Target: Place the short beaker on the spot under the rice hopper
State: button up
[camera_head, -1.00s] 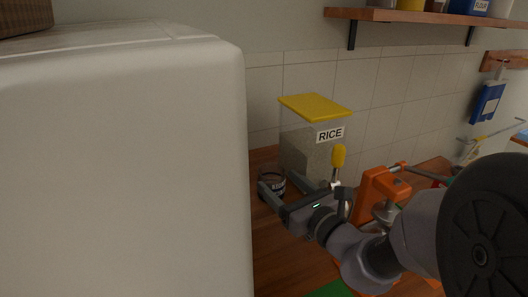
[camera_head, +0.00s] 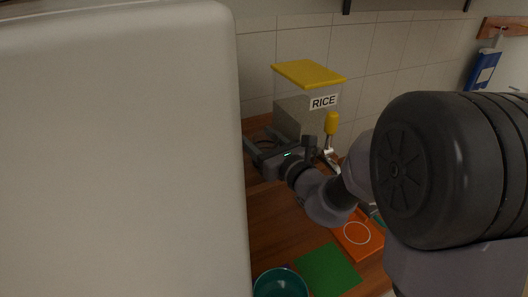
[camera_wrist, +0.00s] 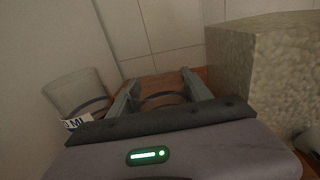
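My gripper (camera_head: 261,138) is beside the rice hopper (camera_head: 309,88), a clear container with a yellow lid and a RICE label. Its fingers are spread on either side of a clear round vessel with a dark ring (camera_head: 266,146), which looks like a beaker. In the wrist view the dark ring (camera_wrist: 163,95) shows between my fingers (camera_wrist: 160,82); whether they press on it is unclear. Another clear beaker (camera_wrist: 75,92) with an ML label stands left of my gripper in the wrist view. The hopper's rice (camera_wrist: 265,75) is close on the right. The spot cannot be made out.
A large white cabinet-like body (camera_head: 120,150) blocks the left. A yellow-handled part (camera_head: 332,123) is at the hopper's right. An orange board with a white circle (camera_head: 357,233), a green mat (camera_head: 328,270) and a teal bowl (camera_head: 281,284) lie nearer. The tiled wall is behind.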

grip_shut()
jog(key=shift+r+p, duration=2.15)
jog(key=shift+r, duration=0.4)
